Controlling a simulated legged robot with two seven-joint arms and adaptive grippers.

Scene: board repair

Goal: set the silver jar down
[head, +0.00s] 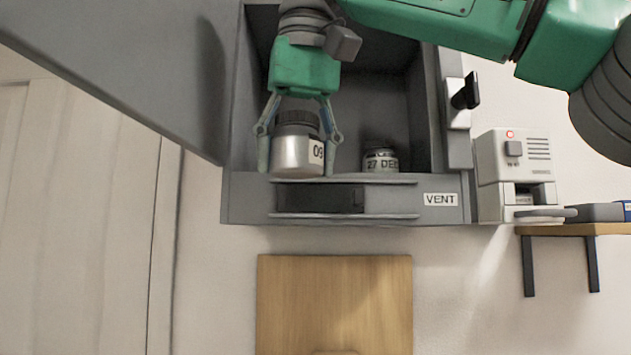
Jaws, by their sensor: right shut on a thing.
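The silver jar (292,158) has a dark ridged lid and a white label on which "09" shows. My right gripper (298,150) reaches down from above and is shut on the jar, one finger on each side. The jar is upright or slightly tilted at the front left of the open grey cabinet (350,205). I cannot tell whether its base touches the cabinet floor. My left gripper is not in view.
A second, smaller jar (380,160), labelled "27 DEC", stands inside to the right. The cabinet door (130,50) hangs open at left. A white device (515,160) and a wooden shelf (570,229) are at right. A wooden board (335,300) is below.

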